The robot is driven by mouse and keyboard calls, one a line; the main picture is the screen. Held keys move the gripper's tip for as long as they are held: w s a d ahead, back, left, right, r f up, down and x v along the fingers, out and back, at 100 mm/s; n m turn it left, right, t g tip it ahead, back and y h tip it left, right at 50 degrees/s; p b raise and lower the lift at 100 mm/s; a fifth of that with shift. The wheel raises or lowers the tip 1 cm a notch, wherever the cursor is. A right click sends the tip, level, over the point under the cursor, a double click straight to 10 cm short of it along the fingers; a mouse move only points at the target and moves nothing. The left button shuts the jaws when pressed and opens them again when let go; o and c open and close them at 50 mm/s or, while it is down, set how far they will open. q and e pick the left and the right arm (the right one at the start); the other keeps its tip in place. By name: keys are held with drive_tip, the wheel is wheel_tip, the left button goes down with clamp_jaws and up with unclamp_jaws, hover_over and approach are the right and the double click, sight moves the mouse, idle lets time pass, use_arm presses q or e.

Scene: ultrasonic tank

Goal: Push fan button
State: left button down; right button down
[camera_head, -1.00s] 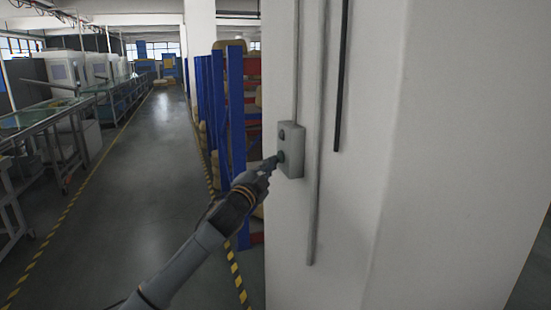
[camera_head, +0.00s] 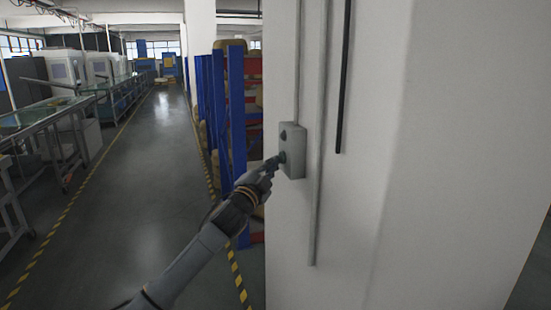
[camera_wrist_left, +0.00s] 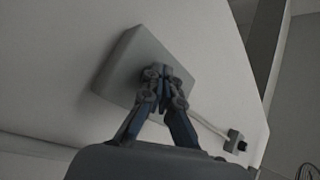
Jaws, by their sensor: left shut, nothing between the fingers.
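A grey switch box (camera_head: 293,166) is mounted on the side of the white pillar. It has a dark upper button (camera_head: 283,134) and a greenish lower button (camera_head: 282,157). My left gripper (camera_head: 275,162) is shut and empty, its fingertips at the lower button; I cannot tell whether they press it. In the left wrist view the closed fingertips (camera_wrist_left: 160,74) are in front of the box face (camera_wrist_left: 128,68) and hide the button behind them. My right gripper is not in view.
The white pillar (camera_head: 430,160) fills the right side, with conduits (camera_head: 315,200) running down it. Blue and red shelving (camera_head: 237,110) stands behind the box. A clear aisle (camera_head: 135,190) runs on the left beside workbenches (camera_head: 35,118).

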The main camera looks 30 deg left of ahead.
use_arm(q)
drive_tip(key=shift+d, duration=0.2)
drive_tip(key=shift+s+a, duration=1.9)
drive_tip(key=shift+s, duration=0.25)
